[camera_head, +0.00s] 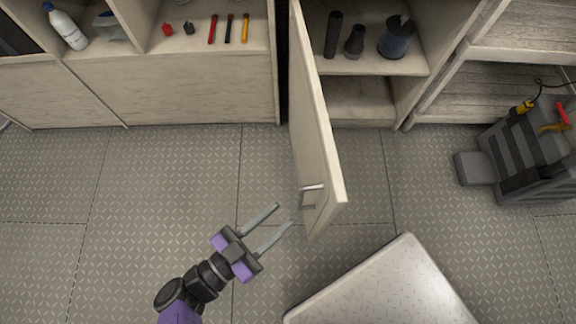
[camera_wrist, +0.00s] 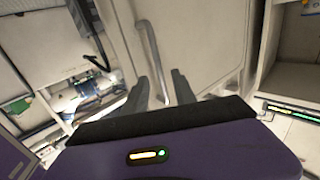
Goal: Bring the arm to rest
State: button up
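My gripper (camera_head: 284,216) is open and empty, held over the floor just left of the outer end of an open cabinet door (camera_head: 318,130). The door's metal handle (camera_head: 312,188) is just up and to the right of the fingertips in the head view. In the wrist view, the gripper fingers (camera_wrist: 161,88) point toward the same handle (camera_wrist: 163,62), which rises just beyond and between them. The fingers do not close on the handle; whether they touch it I cannot tell.
The open cabinet (camera_head: 375,68) holds dark cylinders and a blue-grey can (camera_head: 397,37). Left shelves hold a white bottle (camera_head: 66,27) and several small tools. A pale panel (camera_head: 385,285) lies at lower right. A grey tool case (camera_head: 530,150) stands at right. Floor at left is clear.

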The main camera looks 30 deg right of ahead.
jog(key=shift+a, duration=0.45)
jog(key=shift+s, duration=0.15)
